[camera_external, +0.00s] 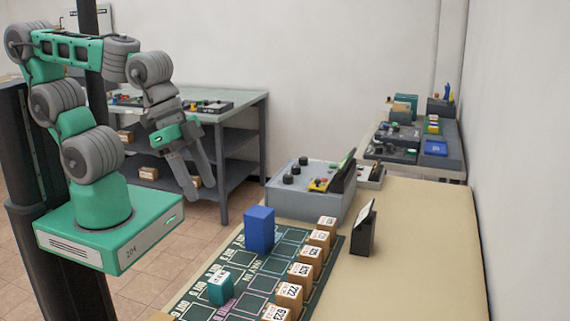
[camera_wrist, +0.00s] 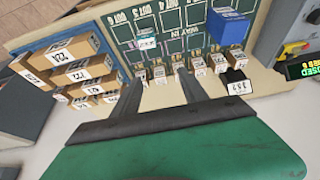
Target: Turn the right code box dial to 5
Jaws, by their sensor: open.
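The grey code box (camera_external: 290,199) stands at the far end of the near table in the external view. Several dark round dials (camera_external: 295,170) sit on its top; their numbers are too small to read. A small dark display stands at its right edge, and in the wrist view a display with green and yellow text (camera_wrist: 303,68) shows at the right edge. My gripper (camera_external: 202,192) hangs in the air left of the code box, apart from it. In the wrist view its two fingers (camera_wrist: 158,95) are spread with nothing gripped between them.
The near table holds a dark green grid mat (camera_external: 255,282), a tall blue block (camera_external: 259,230), a teal block (camera_external: 220,287) and a row of numbered boxes (camera_external: 300,272). A black display stand (camera_external: 362,232) is at right. Tables with more devices stand behind.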

